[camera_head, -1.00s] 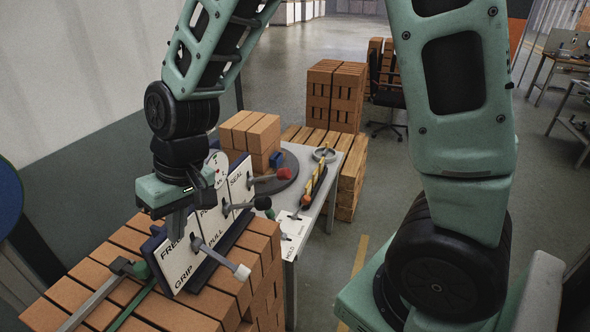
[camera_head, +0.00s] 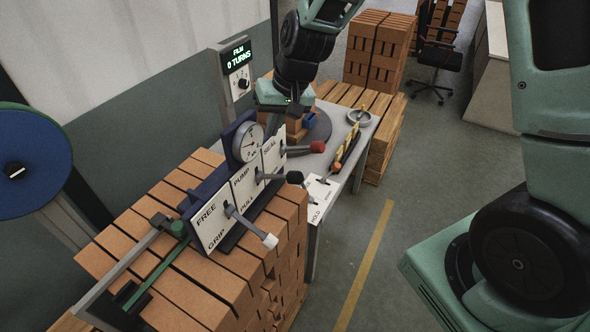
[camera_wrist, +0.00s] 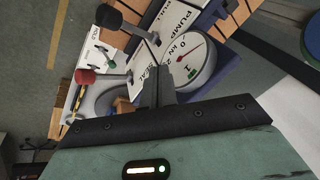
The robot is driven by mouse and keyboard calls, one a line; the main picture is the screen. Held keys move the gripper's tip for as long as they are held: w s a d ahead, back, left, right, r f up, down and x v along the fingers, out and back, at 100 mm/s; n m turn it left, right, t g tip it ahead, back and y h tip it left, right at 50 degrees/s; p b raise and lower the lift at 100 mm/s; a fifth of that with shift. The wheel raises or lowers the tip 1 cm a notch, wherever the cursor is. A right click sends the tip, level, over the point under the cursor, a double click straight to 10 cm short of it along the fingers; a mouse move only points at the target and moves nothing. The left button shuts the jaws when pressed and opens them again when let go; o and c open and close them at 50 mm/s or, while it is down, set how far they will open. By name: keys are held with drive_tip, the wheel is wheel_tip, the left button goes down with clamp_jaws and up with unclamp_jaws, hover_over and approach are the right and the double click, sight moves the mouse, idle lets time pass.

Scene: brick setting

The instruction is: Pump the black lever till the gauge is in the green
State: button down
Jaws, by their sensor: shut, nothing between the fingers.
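The black lever (camera_head: 294,177) sticks out from the white plate lettered PUMP and PULL (camera_head: 246,186). It also shows in the wrist view (camera_wrist: 109,16), at upper left, clear of my fingers. The round white gauge (camera_head: 248,142) stands above the plates at their back edge. In the wrist view the gauge (camera_wrist: 194,64) shows a 0, kN, a red mark and a small green mark; I cannot read its needle surely. My gripper (camera_head: 274,126) is shut and empty, beside the gauge and above the SEAL plate. Its fingers (camera_wrist: 154,86) hide part of that plate in the wrist view.
A red-knobbed lever (camera_head: 317,147) is at SEAL and a white-knobbed lever (camera_head: 270,241) at FREE and GRIP. The panel sits on stacked bricks (camera_head: 190,290). A display (camera_head: 238,57) reads FILM 0 TURNS. A yellow-and-black tool (camera_head: 346,147) lies on the side table. Open floor lies right.

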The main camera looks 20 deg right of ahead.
drive_tip(key=b, duration=0.7)
hover_over(291, 172)
drive_tip(key=w, duration=0.1)
drive_tip(key=f, duration=0.6)
drive_tip(key=shift+a+f, duration=0.3)
drive_tip(key=shift+f, duration=0.1)
drive_tip(key=shift+s+d+f+b, duration=0.2)
drive_tip(key=shift+s+f+b, duration=0.1)
drive_tip(key=shift+f+b, duration=0.2)
drive_tip(key=shift+f, duration=0.1)
idle(0.4)
drive_tip(key=shift+s+d+f+b, duration=0.15)
drive_tip(key=shift+f+b, duration=0.15)
drive_tip(key=shift+b, duration=0.1)
